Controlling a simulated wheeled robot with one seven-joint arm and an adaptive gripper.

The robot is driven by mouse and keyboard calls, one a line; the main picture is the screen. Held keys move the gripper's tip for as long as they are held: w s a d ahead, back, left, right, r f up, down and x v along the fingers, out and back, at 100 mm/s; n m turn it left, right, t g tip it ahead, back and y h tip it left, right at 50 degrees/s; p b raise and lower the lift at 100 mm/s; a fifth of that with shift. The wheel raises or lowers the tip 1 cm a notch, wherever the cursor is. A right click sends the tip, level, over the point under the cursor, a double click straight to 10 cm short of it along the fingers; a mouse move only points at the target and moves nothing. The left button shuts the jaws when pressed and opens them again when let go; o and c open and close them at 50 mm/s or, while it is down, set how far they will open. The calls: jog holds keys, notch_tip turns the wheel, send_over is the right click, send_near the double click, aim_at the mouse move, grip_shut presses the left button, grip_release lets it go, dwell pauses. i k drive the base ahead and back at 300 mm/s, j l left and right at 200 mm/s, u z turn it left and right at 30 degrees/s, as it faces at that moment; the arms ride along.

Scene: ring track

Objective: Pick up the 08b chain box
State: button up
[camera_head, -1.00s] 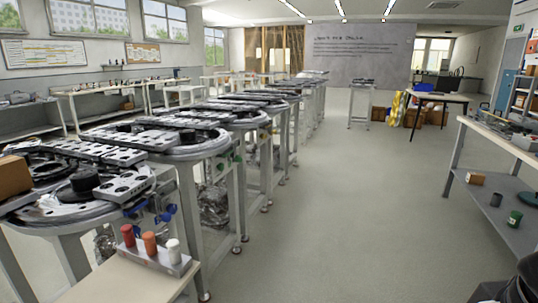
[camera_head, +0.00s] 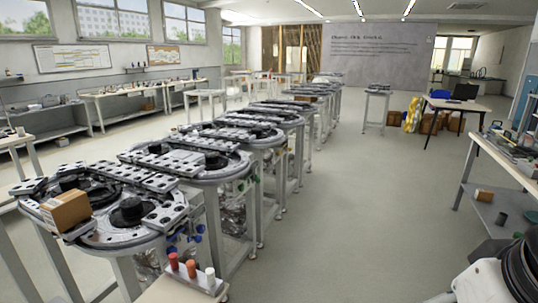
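A brown cardboard box (camera_head: 66,210) sits at the near left, on the edge of the nearest ring track (camera_head: 130,238). No label is readable on it, so I cannot tell whether it is the 08b chain box. A smaller brown box (camera_head: 484,196) sits on the lower shelf of the right bench. Part of my own arm, white and black, shows in the bottom right corner. My gripper's fingers are not in view.
A row of ring track tables runs from the near left to the back. A block with red, orange and white cylinders (camera_head: 190,272) stands on a near bench. The right bench (camera_head: 515,170) borders the clear floor aisle (camera_head: 345,200).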

aim_at(63, 212)
jog(key=u, duration=1.5)
jog(key=i+j+z, duration=0.1)
jog(key=i+j, duration=0.4)
jog(key=i+j+z, duration=0.1)
jog(key=i+j, duration=0.4)
jog(key=i+j+z, duration=0.15)
jog(key=i+j, duration=0.35)
jog(key=i+j+z, duration=0.1)
jog(key=i+j, duration=0.3)
jog(key=j, duration=0.3)
